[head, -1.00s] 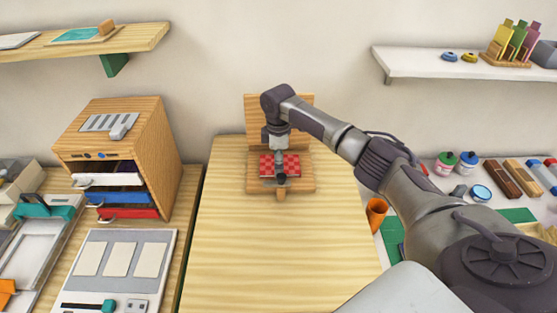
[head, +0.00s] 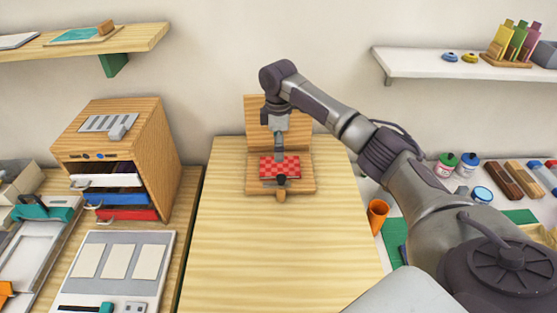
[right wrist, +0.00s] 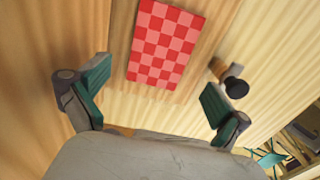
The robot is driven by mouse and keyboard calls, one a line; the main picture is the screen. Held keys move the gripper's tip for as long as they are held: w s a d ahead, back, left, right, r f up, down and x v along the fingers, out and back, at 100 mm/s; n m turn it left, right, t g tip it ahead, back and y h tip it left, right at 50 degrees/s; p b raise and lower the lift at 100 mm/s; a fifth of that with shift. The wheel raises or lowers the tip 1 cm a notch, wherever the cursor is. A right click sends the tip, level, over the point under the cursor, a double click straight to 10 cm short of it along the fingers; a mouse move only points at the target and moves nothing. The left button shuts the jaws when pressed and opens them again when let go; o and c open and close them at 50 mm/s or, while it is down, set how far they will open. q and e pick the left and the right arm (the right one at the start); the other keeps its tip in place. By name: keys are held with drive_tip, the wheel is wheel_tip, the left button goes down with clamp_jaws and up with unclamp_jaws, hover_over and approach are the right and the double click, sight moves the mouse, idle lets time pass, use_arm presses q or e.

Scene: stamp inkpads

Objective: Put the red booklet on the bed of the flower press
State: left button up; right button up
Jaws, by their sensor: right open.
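The red booklet (head: 267,167) has a light and dark red check cover. It lies flat on the bed (head: 304,186) of the wooden flower press, in front of its upright back board (head: 302,112). It also shows in the right wrist view (right wrist: 166,45), beyond the fingers and apart from them. My left gripper is not in view.
A dark knob (head: 281,180) is at the press's front edge. A wooden drawer cabinet (head: 150,135) stands left, and an orange cup (head: 377,212) stands to the right of the table. The table (head: 270,250) in front of the press is clear.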

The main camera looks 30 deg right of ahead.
sight(278, 166)
wheel_tip(278, 166, up, 6)
drive_tip(key=shift+f+b, duration=0.15)
drive_tip(key=shift+b, duration=0.2)
